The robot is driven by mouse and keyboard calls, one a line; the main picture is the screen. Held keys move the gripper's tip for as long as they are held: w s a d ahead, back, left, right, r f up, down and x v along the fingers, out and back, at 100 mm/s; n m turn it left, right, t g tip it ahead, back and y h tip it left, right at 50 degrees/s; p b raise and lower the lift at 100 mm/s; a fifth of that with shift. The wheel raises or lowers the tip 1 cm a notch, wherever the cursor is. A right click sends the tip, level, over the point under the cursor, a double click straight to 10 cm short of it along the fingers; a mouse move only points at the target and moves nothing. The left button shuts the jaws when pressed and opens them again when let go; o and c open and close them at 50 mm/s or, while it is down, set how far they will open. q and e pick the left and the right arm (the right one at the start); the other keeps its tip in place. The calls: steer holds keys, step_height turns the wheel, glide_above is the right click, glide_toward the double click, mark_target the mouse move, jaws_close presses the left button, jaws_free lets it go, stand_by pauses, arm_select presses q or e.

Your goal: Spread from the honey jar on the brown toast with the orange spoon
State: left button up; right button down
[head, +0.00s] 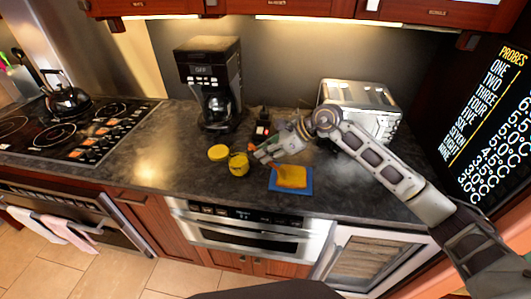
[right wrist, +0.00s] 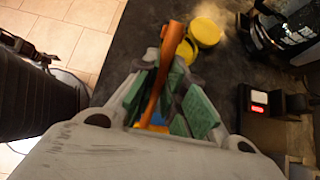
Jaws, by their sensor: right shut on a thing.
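My right gripper (head: 266,155) reaches in from the right, low over the counter between the honey jar and the toast. In the right wrist view its green-padded fingers (right wrist: 172,105) are shut on the orange spoon (right wrist: 168,50). The yellow honey jar (head: 239,165) stands just left of the gripper; part of it shows behind the spoon in the right wrist view (right wrist: 187,50). The golden-brown toast (head: 292,177) lies on a blue board (head: 276,187) to the right of the gripper. The fingers largely hide the board in the right wrist view. My left gripper is out of view.
A round yellow lid (head: 218,153) lies left of the jar. A black coffee maker (head: 209,85) and a silver toaster (head: 358,100) stand behind. A small black device with a red light (head: 262,129) is behind the gripper. The counter left of the lid is clear.

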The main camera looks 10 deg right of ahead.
steer(key=shift+f, duration=0.25)
stand_by(0.3)
steer(key=shift+f+b, duration=0.1)
steer(key=shift+b, duration=0.7)
stand_by(0.3)
steer(key=shift+s+d, duration=0.1)
steer(key=shift+d, duration=0.15)
stand_by(0.3)
steer(key=shift+s+d+b, duration=0.2)
steer(key=shift+d+b, duration=0.1)
steer(key=shift+d, duration=0.45)
steer(key=shift+s+d, duration=0.15)
steer(key=shift+d, duration=0.2)
steer(key=shift+d, duration=0.25)
steer(key=shift+s+d+b, duration=0.15)
steer(key=shift+d+b, duration=0.2)
steer(key=shift+s+d, duration=0.1)
steer(key=shift+d, duration=0.25)
